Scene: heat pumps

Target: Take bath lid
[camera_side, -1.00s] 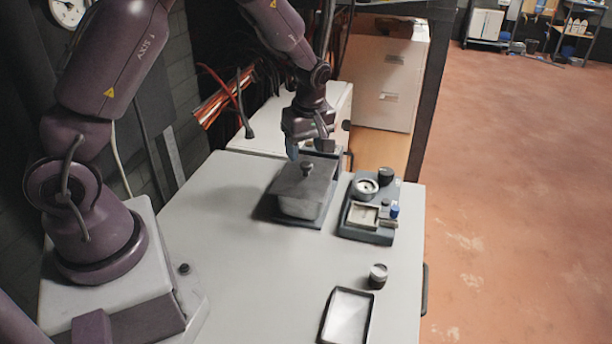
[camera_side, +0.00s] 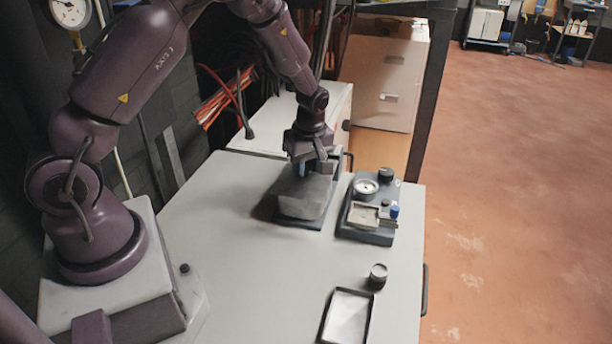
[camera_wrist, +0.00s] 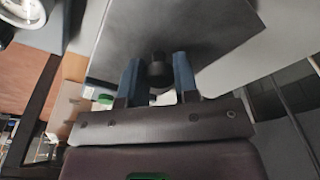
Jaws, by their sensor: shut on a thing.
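The bath (camera_side: 302,208) is a grey box on a dark base on the white worktop. Its grey lid (camera_side: 318,186) lies on top of it. The lid also fills the upper middle of the wrist view (camera_wrist: 185,32), with its dark round knob (camera_wrist: 158,70) between my blue fingertips. My gripper (camera_side: 308,172) is right above the bath in the side view and hides the knob there. In the wrist view my gripper (camera_wrist: 158,76) is shut on the knob. The lid looks seated on the bath, with no clear gap visible.
A dark tray with a round dish and small parts (camera_side: 367,212) stands close to the right of the bath. A small round container (camera_side: 378,275) and a black-rimmed tray (camera_side: 347,318) lie nearer the front. The worktop's front left is clear.

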